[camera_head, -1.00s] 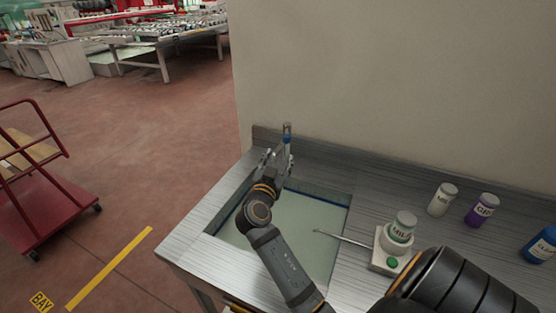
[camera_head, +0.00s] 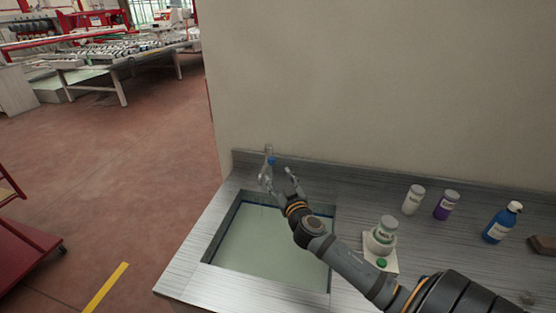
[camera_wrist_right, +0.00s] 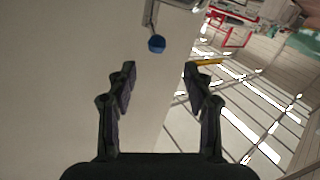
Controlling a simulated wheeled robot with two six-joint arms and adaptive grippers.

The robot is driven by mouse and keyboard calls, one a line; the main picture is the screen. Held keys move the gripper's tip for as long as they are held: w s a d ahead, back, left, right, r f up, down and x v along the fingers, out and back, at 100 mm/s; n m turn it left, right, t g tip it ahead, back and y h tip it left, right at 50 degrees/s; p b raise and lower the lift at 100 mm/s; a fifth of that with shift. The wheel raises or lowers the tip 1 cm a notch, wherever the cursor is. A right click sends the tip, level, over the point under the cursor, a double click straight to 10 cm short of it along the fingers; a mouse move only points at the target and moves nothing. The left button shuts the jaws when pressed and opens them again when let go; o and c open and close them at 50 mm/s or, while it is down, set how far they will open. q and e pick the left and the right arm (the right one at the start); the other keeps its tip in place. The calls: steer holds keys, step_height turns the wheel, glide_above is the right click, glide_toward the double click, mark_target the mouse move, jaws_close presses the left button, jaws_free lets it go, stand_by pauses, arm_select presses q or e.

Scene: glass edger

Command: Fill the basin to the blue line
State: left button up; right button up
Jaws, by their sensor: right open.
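The basin (camera_head: 222,232) is a rectangular sink in the metal counter, with pale greenish water (camera_head: 265,248) in it. A dark blue line (camera_head: 321,215) runs along its inner wall close above the water; the exact gap is too small to tell. The tap (camera_head: 268,150) stands behind the basin and has a blue knob (camera_head: 271,161). The blue knob (camera_wrist_right: 156,43) shows beyond my fingers in the right wrist view. My right gripper (camera_head: 279,178) is open and empty, just in front of the tap and a little right of it. No stream is visible. My left gripper is out of view.
A white bottle on a stand with a green button (camera_head: 381,263) is right of the basin, near my right forearm. White (camera_head: 413,199), purple (camera_head: 447,205) and blue (camera_head: 501,222) bottles stand further right, with a brown block (camera_head: 542,246). The wall rises behind the counter.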

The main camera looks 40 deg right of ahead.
mark_target(273, 163)
steer(key=w+d+p, duration=0.1)
steer(key=w+d, duration=0.1)
steer(key=w, duration=0.1)
steer(key=shift+w+r+p, duration=0.2)
steer(key=shift+w+p, duration=0.05)
steer(key=shift+p, duration=0.15)
steer(key=x, duration=0.3)
steer(key=p+x, duration=0.1)
steer(key=x, duration=0.2)
steer(key=shift+a+f, duration=0.2)
steer(key=shift+w+d+f, duration=0.1)
steer(key=shift+w+d, duration=0.1)
steer(key=shift+w, duration=0.2)
steer(key=shift+a, duration=0.1)
steer(key=shift+c, duration=0.6)
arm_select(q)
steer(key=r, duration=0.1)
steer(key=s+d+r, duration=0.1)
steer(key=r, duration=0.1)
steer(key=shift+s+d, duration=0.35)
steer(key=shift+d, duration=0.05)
arm_select(e)
jaws_close()
